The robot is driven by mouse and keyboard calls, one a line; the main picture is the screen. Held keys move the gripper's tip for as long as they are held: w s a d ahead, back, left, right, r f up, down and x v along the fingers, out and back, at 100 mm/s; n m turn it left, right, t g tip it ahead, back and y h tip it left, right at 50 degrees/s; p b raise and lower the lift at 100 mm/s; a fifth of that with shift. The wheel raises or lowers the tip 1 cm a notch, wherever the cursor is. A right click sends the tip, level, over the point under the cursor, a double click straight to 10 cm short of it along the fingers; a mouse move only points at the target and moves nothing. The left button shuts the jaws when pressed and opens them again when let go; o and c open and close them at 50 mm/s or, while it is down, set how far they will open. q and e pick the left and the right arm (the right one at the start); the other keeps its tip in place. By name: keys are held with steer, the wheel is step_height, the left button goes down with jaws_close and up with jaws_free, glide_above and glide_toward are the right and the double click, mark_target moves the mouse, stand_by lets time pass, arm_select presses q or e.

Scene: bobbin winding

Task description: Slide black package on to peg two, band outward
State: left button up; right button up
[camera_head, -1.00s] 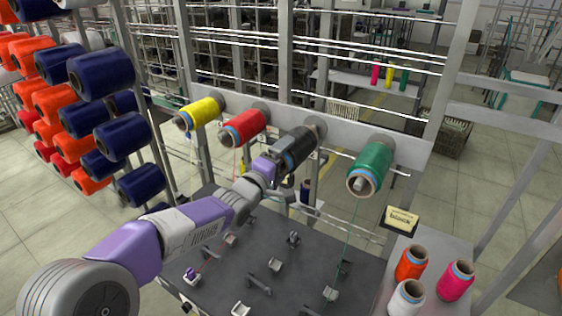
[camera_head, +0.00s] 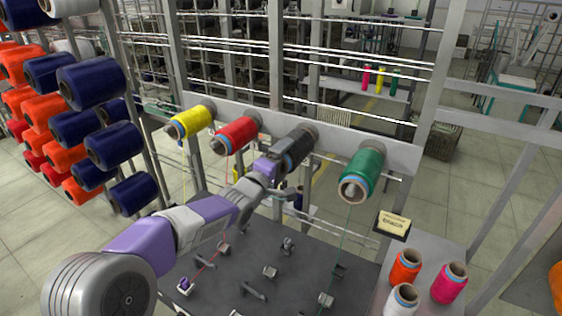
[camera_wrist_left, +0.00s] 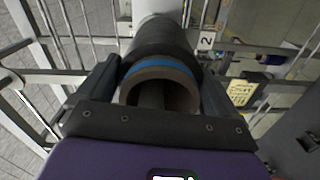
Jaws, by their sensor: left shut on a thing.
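The black package (camera_head: 297,150) is at the second peg position from the right, between the red and green packages. In the left wrist view the black package (camera_wrist_left: 160,46) lies lengthwise ahead, its blue band (camera_wrist_left: 160,63) and brown tube end facing my camera. Its far end is close to the round grey peg base (camera_head: 309,133); how far it sits on the peg is hard to tell. A "2" label (camera_wrist_left: 206,40) is beside it. My left gripper (camera_head: 280,160) is shut on the package, with dark fingers on both sides of its near end. My right gripper is out of view.
Red (camera_head: 238,134), yellow (camera_head: 193,121) and green (camera_head: 362,172) packages hang on neighbouring pegs of the grey rail. A yellow card (camera_head: 393,222) stands at right above loose orange, pink and white packages. A dark panel with thread guides (camera_head: 270,271) lies below.

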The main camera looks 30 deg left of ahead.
arm_select(q)
steer(key=shift+f+b, duration=0.45)
steer(key=shift+b, duration=0.05)
stand_by(0.7)
steer(key=o, duration=1.2)
steer(key=shift+s, duration=0.1)
steer(key=s, duration=0.7)
steer(key=shift+s+a+b, duration=0.2)
steer(key=shift+a+b, duration=0.1)
